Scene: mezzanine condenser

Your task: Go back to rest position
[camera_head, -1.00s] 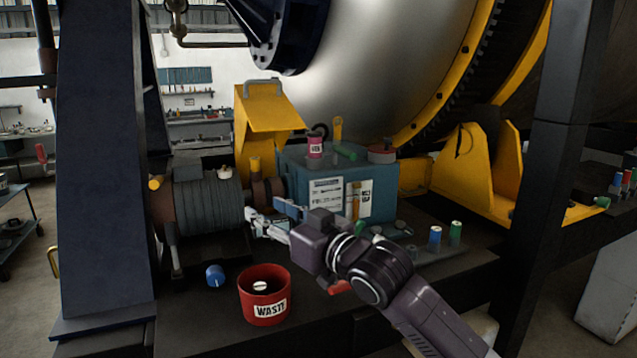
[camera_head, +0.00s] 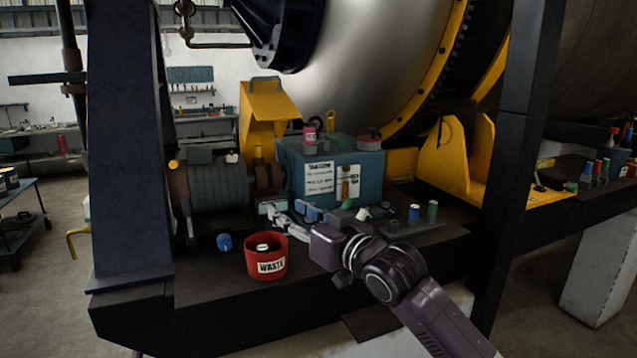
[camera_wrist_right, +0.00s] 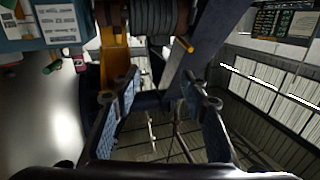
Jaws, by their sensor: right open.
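My right gripper (camera_head: 283,219) is above the dark bench, just behind the red WASTE bin and in front of the teal box. Its arm comes in from the lower right. In the right wrist view the two fingers (camera_wrist_right: 165,85) stand wide apart with nothing between them. My left gripper is in neither view.
The red WASTE bin (camera_head: 266,258) holds a small white-topped item. A blue cap (camera_head: 224,242) lies left of it. The teal box (camera_head: 331,180), a ribbed motor (camera_head: 216,188) and blue and green cylinders (camera_head: 432,211) stand on the bench. A dark post (camera_head: 510,180) rises at right.

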